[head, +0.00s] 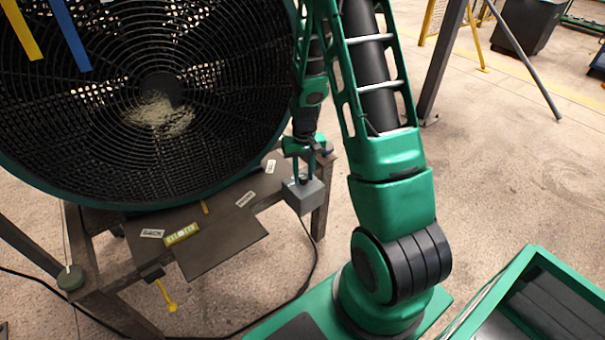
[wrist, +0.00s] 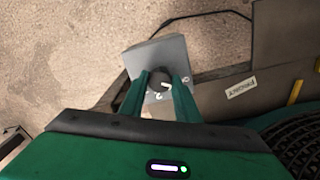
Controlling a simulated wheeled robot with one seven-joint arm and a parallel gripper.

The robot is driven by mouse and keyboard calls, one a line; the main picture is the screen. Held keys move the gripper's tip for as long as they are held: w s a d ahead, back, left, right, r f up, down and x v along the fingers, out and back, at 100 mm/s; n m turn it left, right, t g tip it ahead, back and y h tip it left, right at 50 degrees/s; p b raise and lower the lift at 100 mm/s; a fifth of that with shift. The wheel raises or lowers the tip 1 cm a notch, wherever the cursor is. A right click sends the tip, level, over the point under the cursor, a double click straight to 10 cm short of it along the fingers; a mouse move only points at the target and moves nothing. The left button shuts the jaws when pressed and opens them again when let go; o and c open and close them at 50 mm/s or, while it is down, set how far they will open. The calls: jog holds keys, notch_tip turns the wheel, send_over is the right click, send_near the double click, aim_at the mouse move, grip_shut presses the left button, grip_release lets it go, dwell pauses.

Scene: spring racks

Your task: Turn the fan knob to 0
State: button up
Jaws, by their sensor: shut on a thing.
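The fan knob (wrist: 158,78) is small, dark and round, on top of a grey control box (wrist: 150,55). My gripper (wrist: 160,88) has its two green fingers on either side of the knob and is shut on it. Pale marks show on the box around the knob, among them what looks like a 2 near the fingers and a 0 to the right. I cannot tell which mark the knob points to. In the head view the grey box (head: 304,197) is at the right corner of the fan stand, with my gripper (head: 301,178) pointing down onto it.
The large fan (head: 150,100) fills the left, with yellow and blue strips at its upper left. Its dark stand (head: 215,250) holds white labels and a small yellow level (head: 181,234). A black cable runs over the floor. A green bin (head: 535,262) stands lower right.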

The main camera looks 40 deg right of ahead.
aim_at(303, 176)
jog(key=shift+w, duration=0.2)
dwell(0.4)
jog(key=o, duration=1)
jog(key=shift+s, duration=0.1)
jog(key=shift+o, duration=0.2)
jog(key=shift+r, duration=0.1)
notch_tip(303, 176, up, 11)
jog(key=shift+f, duration=0.2)
